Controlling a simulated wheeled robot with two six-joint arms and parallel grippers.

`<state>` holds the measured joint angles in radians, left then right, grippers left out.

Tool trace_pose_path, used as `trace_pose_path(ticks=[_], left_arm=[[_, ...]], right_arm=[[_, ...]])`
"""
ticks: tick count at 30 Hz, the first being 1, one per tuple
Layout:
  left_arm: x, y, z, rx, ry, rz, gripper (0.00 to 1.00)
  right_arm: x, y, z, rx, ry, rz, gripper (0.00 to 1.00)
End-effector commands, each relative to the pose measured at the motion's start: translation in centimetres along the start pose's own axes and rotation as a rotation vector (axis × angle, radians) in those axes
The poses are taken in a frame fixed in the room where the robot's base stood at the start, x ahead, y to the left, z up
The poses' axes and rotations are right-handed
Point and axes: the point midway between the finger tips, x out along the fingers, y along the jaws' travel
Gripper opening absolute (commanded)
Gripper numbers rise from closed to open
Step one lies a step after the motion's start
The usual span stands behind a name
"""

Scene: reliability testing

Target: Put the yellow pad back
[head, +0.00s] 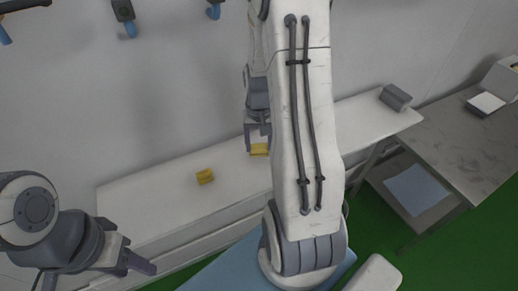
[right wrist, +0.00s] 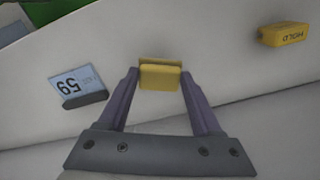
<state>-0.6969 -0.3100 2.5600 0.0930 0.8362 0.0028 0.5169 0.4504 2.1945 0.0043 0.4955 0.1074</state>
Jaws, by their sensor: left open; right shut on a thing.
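A yellow pad (head: 259,149) is between the fingers of my right gripper (head: 258,138), at the white shelf in the head view. In the right wrist view the yellow pad (right wrist: 160,75) sits between the two purple-grey fingertips of my right gripper (right wrist: 160,80), which is shut on it. Whether the pad touches the shelf is unclear. A second yellow block (head: 205,176) lies on the shelf to the left; in the right wrist view this block (right wrist: 283,34) reads HOLD. My left gripper (head: 141,262) is open and empty at lower left, in front of the shelf.
The long white shelf (head: 150,199) runs along the wall. A grey block (head: 395,97) stands at its right end. A grey metal table (head: 460,135) is at right. Shelf space between the yellow pieces is clear.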

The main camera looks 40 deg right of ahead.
Motion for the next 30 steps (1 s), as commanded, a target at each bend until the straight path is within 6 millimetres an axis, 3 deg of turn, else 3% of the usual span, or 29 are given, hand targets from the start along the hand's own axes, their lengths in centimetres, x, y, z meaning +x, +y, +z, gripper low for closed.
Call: trace_pose_path(ticks=[6,14,15,17,30], left_arm=[[-1.1,0.1,-0.1,0.002,0.000,0.000,0.50],[-1.0,0.1,-0.1,0.002,0.000,0.000,0.50],[-1.0,0.1,-0.1,0.002,0.000,0.000,0.50],[-1.0,0.1,-0.1,0.002,0.000,0.000,0.50],[-0.7,0.1,0.0,0.002,0.000,0.000,0.50]], right_arm=[[2.8,0.1,0.2,0.001,-0.006,0.000,0.06],[3.4,0.1,0.1,0.001,-0.002,0.000,0.06],[3.4,0.1,0.1,0.001,-0.002,0.000,0.78],[3.4,0.1,0.1,0.001,-0.002,0.000,0.96],[2.4,0.1,0.0,0.000,0.002,0.000,0.96]])
